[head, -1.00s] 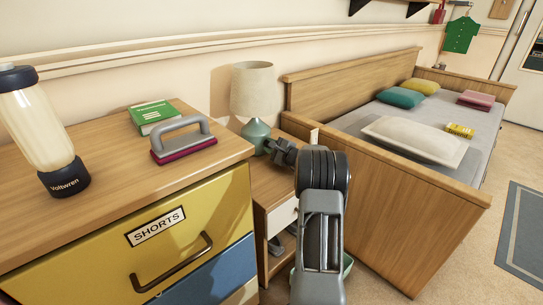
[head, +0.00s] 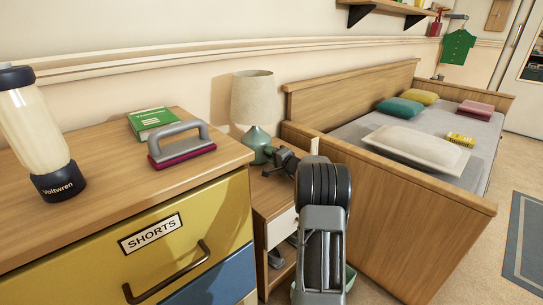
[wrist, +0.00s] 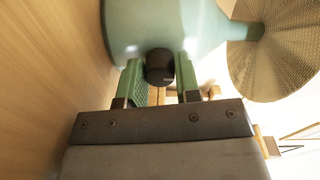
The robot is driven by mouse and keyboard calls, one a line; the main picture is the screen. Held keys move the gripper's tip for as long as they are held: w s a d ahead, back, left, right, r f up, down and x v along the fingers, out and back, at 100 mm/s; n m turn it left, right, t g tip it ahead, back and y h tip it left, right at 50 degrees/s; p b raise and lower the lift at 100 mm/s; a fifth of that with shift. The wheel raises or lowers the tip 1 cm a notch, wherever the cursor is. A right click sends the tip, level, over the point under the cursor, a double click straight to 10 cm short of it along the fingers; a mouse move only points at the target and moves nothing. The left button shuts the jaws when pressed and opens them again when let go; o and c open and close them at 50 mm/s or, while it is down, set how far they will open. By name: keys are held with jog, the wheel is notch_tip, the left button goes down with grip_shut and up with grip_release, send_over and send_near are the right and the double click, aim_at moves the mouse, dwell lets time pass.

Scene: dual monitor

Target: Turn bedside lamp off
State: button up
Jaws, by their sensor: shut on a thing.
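The bedside lamp has a teal base (head: 257,139) and a beige shade (head: 251,98). It stands on the wooden nightstand (head: 272,200); no glow shows from its shade. In the wrist view, the lamp base (wrist: 165,28) is close in front and the shade (wrist: 275,50) is at upper right. A round dark knob (wrist: 160,67) on the base sits between the green fingers of my gripper (wrist: 159,74), which is shut on it. In the head view, my gripper (head: 269,155) is at the lamp base's lower right, its tips small and partly hidden.
A wooden dresser (head: 100,155) stands left of the nightstand, with a blender bottle (head: 38,135), a green book (head: 150,121) and a grey-handled tool (head: 180,145) on top. The bed's wooden end panel (head: 400,215) is close on the right.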

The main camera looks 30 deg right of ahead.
dwell(0.4)
jog(key=o, duration=0.9)
jog(key=s+p, duration=0.1)
jog(key=s, duration=0.3)
jog(key=s+d+p, duration=0.1)
jog(key=s, duration=0.4)
jog(key=s+d+p, duration=0.1)
jog(key=s, duration=0.3)
jog(key=shift+s+r, duration=0.25)
jog(key=shift+s, duration=0.1)
